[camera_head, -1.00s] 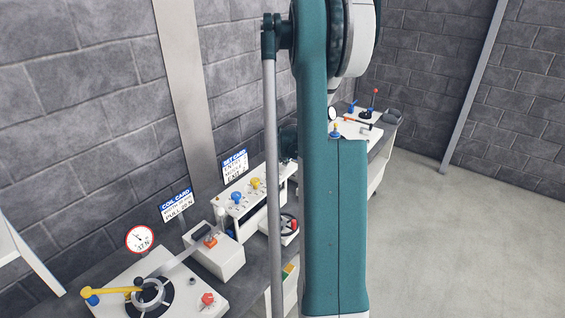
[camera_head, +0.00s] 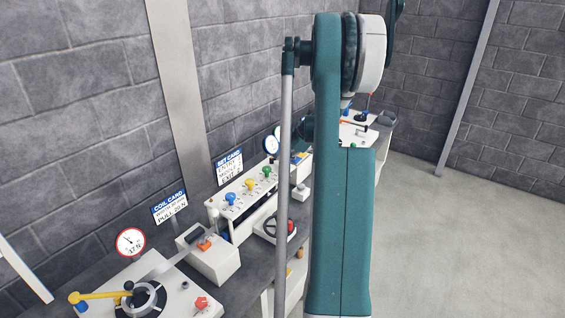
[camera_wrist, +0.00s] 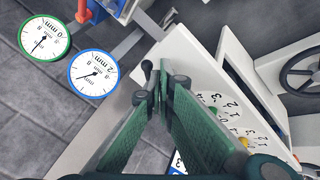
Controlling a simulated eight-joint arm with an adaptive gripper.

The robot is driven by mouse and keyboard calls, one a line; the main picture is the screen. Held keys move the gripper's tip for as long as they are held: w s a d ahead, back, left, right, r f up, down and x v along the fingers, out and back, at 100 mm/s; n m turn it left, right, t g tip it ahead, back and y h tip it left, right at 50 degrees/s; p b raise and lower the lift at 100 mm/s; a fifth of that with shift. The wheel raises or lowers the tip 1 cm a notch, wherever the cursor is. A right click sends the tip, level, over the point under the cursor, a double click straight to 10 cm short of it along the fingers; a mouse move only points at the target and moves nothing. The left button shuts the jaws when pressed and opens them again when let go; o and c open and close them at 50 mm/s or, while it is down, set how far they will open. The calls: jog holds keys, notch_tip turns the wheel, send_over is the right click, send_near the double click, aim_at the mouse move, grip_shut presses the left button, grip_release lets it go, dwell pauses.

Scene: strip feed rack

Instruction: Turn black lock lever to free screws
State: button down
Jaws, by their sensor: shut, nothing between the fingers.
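A black lever (camera_wrist: 148,72) with a rounded end stands beside my fingertips in the wrist view, at the end of the white screw panel (camera_wrist: 262,90). My gripper (camera_wrist: 163,88) is shut and empty, its green fingers meeting at the tips. The tips look very close to the lever; I cannot tell whether they touch it. In the head view, a blue knob (camera_head: 230,199) and a yellow knob (camera_head: 250,184) stand on the panel. My arm hides the gripper there.
Two dial gauges, green-rimmed (camera_wrist: 45,38) and blue-rimmed (camera_wrist: 93,74), stand near the gripper. A handwheel (camera_wrist: 302,72) is at the right of the wrist view. A white box (camera_head: 222,262) and a coil station with a yellow lever (camera_head: 95,296) stand nearer. Floor at right is clear.

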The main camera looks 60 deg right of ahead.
jog(key=d+n+y, duration=0.1)
jog(key=n, duration=0.1)
jog(key=shift+w+d+f+n+y+b, duration=0.1)
jog(key=shift+w+d+n+y+b, duration=0.2)
jog(key=shift+d+n+y+b, duration=0.1)
jog(key=n, duration=0.1)
jog(key=w+d+n+y, duration=0.1)
jog(key=shift+n+g+y+b, duration=0.3)
jog(key=shift+n, duration=0.1)
jog(key=shift+w+d, duration=0.55)
jog(key=shift+w, duration=0.05)
jog(key=shift+w+a+b, duration=0.1)
jog(key=shift+w+b, duration=0.1)
jog(key=shift+b, duration=0.1)
jog(key=shift+w+a, duration=0.3)
jog(key=shift+a, duration=0.2)
